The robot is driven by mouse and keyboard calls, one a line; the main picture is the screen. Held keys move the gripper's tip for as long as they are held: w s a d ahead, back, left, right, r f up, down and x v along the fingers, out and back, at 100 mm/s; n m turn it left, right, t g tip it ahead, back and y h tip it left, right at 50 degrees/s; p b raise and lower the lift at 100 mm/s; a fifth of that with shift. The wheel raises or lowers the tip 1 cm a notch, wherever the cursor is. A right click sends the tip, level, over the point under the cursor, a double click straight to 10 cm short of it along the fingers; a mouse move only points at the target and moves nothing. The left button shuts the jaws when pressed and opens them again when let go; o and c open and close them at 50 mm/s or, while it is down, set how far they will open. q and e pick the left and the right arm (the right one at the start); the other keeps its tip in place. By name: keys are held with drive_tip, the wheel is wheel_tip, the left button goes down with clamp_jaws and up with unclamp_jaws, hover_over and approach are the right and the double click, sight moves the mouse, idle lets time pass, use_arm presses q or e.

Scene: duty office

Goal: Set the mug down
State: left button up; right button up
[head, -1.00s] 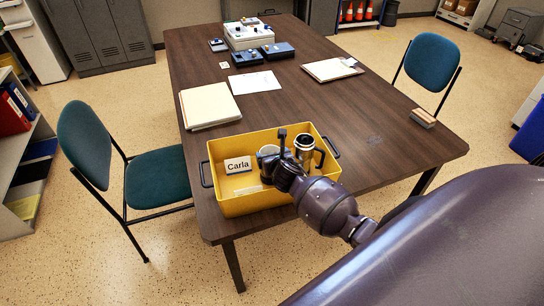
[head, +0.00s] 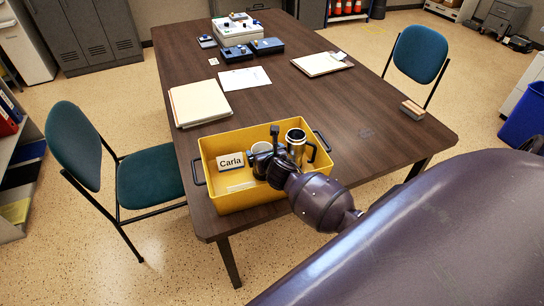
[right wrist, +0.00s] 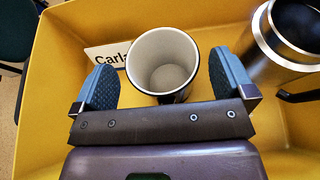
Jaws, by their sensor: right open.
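A mug (right wrist: 162,62) with a white inside and dark outer wall stands upright in the yellow tote (head: 222,197). In the head view the white mug (head: 261,147) is partly hidden by my right gripper (head: 266,150). In the right wrist view the jaws of my right gripper (right wrist: 162,85) are open, one finger on each side of the mug, with a gap at both sides. A taller steel and black mug (right wrist: 290,35) with a handle stands to its right; it also shows in the head view (head: 296,138). My left gripper is not in view.
A "Carla" name card (head: 230,161) stands in the tote. The tote sits at the near end of the dark table (head: 330,110). Folders (head: 200,103), papers, a clipboard (head: 321,64), control boxes (head: 237,32) and a small block (head: 412,109) lie beyond. Chairs flank the table.

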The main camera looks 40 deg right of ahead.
drive_tip(key=p+v, duration=0.1)
drive_tip(key=v, duration=1)
drive_tip(key=s+a+f+m+y, duration=0.1)
drive_tip(key=s+a+f+m, duration=0.1)
drive_tip(key=s+m, duration=0.4)
drive_tip(key=s+a+f+m+y, duration=0.1)
drive_tip(key=s+m, duration=0.5)
drive_tip(key=m, duration=0.9)
drive_tip(key=s+a+f+m+g+y, duration=0.1)
drive_tip(key=s+a+f+m, duration=0.3)
drive_tip(key=m, duration=0.6)
drive_tip(key=shift+s+m+y, duration=0.3)
drive_tip(key=shift+s+y, duration=0.2)
drive_tip(key=shift+s, duration=0.65)
drive_tip(key=shift+w+f+b, duration=0.15)
drive_tip(key=shift+b, duration=0.2)
drive_tip(key=shift+c, duration=0.5)
